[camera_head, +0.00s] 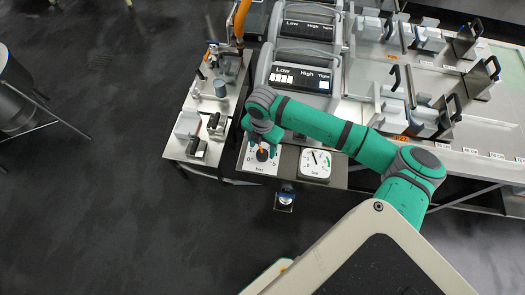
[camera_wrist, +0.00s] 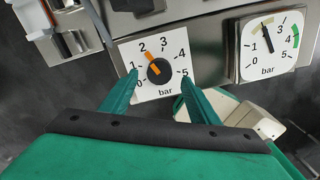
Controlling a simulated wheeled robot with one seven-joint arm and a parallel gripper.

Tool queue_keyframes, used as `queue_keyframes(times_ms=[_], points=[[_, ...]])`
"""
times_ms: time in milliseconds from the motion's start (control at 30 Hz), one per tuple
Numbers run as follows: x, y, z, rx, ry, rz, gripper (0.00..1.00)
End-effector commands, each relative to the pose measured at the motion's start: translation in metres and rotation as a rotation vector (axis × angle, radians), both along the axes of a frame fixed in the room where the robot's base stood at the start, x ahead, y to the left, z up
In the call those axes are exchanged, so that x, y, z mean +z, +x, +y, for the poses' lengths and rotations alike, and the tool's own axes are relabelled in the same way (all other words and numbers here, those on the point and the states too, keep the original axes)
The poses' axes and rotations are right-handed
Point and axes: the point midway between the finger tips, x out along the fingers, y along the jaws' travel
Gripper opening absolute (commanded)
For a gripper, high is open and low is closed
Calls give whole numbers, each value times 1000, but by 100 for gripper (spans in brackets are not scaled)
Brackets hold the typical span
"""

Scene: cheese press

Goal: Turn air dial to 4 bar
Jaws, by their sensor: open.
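The air dial is a white square plate (camera_wrist: 172,90) with a black round knob (camera_wrist: 163,75) and an orange pointer (camera_wrist: 152,57). Its scale runs from 0 to 5 bar, and the pointer is turned up and left, at about 2. In the head view the dial plate (camera_head: 252,165) lies at the front of the press bench, partly under my gripper (camera_head: 262,150). In the wrist view my gripper (camera_wrist: 159,77) is open, with one green fingertip on each side of the knob. I cannot tell whether the fingertips touch it.
A white pressure gauge (camera_wrist: 268,62) is right of the dial; its needle points up and slightly left. It also shows in the head view (camera_head: 315,171). A side table (camera_head: 172,152) with small devices stands left. Grey Low-to-Tight panels (camera_head: 308,102) stand behind. The dark floor at left is mostly clear.

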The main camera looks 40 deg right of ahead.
Motion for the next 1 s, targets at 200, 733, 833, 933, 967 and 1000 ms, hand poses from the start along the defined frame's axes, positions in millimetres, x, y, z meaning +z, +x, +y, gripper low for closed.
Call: queue_keyframes(times_ms=[200, 733, 833, 933, 967, 1000], points=[[-30, 0, 0, -1, 1, 0, 55], [-40, 0, 0, 0, 0, -1, 39], [-40, 0, 0, -1, 0, -1, 15], [-40, 0, 0, -1, 0, -1, 14], [-40, 0, 0, -1, 0, -1, 14], [-40, 0, 0, -3, 0, -1, 14]])
